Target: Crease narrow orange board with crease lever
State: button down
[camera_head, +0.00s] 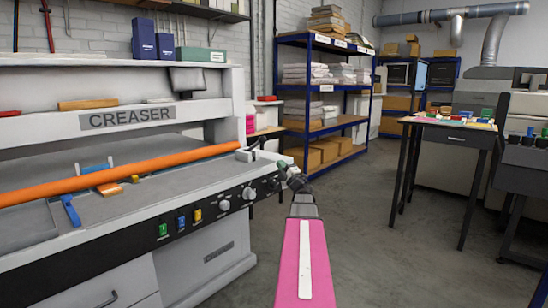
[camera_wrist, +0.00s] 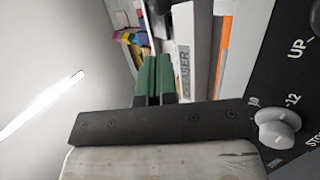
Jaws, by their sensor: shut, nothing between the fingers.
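A small flat orange piece (camera_head: 109,188), likely the narrow orange board, lies on the creaser's grey bed beside a blue guide. A long orange bar (camera_head: 120,176) crosses above the bed and hides part of what lies behind it. A pale fitting (camera_head: 250,154) with a dark piece stands at the machine's right end; I cannot tell whether it is the crease lever. My gripper (camera_head: 284,168) is at the right of the control panel, apart from the board. In the wrist view its green fingers (camera_wrist: 152,75) are together and empty.
The creaser (camera_head: 230,88) fills the left side. Its front panel has a white knob (camera_head: 224,205) and coloured buttons; a knob (camera_wrist: 279,128) is close in the wrist view. A blue-framed shelf (camera_head: 325,87) and a black table (camera_head: 450,125) stand behind. Floor between is clear.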

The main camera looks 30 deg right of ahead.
aim_at(264, 142)
jog(key=x, duration=1.3)
jog(key=shift+w+r, duration=0.1)
